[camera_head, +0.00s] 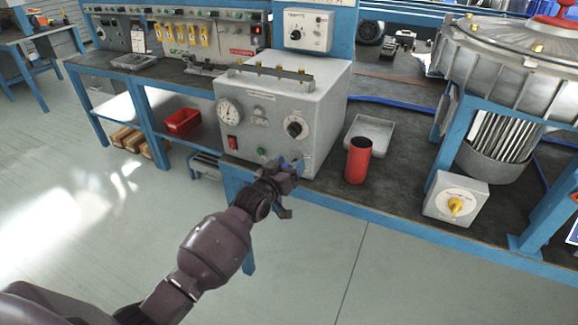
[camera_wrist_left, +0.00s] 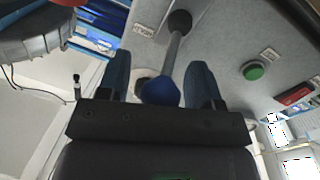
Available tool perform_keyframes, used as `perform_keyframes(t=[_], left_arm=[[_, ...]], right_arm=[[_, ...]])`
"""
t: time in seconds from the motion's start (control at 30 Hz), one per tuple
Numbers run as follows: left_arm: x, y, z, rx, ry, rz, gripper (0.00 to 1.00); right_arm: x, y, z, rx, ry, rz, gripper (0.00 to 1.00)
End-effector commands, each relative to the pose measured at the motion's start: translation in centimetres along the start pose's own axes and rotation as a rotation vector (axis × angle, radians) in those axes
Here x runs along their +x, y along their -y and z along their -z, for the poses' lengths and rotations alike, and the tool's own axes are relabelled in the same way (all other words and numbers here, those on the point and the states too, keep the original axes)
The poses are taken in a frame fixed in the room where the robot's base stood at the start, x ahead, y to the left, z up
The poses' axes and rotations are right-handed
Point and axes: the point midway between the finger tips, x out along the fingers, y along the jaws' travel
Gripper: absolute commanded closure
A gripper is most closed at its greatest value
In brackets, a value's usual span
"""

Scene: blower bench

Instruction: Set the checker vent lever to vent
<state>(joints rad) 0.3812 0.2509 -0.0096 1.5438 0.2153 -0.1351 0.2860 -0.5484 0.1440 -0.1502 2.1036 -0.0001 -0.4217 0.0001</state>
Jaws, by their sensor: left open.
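The checker (camera_head: 262,118) is a grey box on the bench, with a round gauge (camera_head: 229,112), a dark rotary knob (camera_head: 295,127) and a green button (camera_head: 261,152) on its front. The vent lever (camera_wrist_left: 174,52) shows in the left wrist view as a grey rod with a blue ball end (camera_wrist_left: 160,91). My left gripper (camera_head: 290,185) is open at the checker's lower right front. In the left wrist view its two fingers (camera_wrist_left: 159,82) stand on either side of the blue ball, apart from it. In the head view my gripper largely hides the lever. Small labels near the lever are unreadable.
A red cylinder (camera_head: 358,160) and a grey tray (camera_head: 370,134) stand right of the checker. A grey box with a yellow knob (camera_head: 455,204) and a large blower (camera_head: 510,75) are further right. A red bin (camera_head: 183,121) is on the lower shelf. The floor in front is clear.

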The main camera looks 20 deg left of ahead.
Motion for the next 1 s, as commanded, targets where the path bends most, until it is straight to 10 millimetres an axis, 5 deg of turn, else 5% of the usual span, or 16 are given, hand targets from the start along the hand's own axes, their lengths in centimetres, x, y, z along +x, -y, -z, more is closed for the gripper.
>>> perform_keyframes(t=[0.17, 0.57, 1.0], left_arm=[[0.0, 0.0, 0.0, 0.000, 0.000, 0.000, 0.41], [0.0, 0.0, 0.0, 0.001, 0.000, 0.000, 1.00], [-0.3, 0.3, -1.2, 0.008, -0.069, -0.018, 1.00]], right_arm=[[0.0, -0.1, 0.0, -0.005, 0.000, 0.001, 0.57], [0.0, -0.3, -0.1, -0.014, 0.003, 0.002, 0.57], [0.6, 0.1, -1.9, -0.004, 0.031, 0.004, 0.57]])
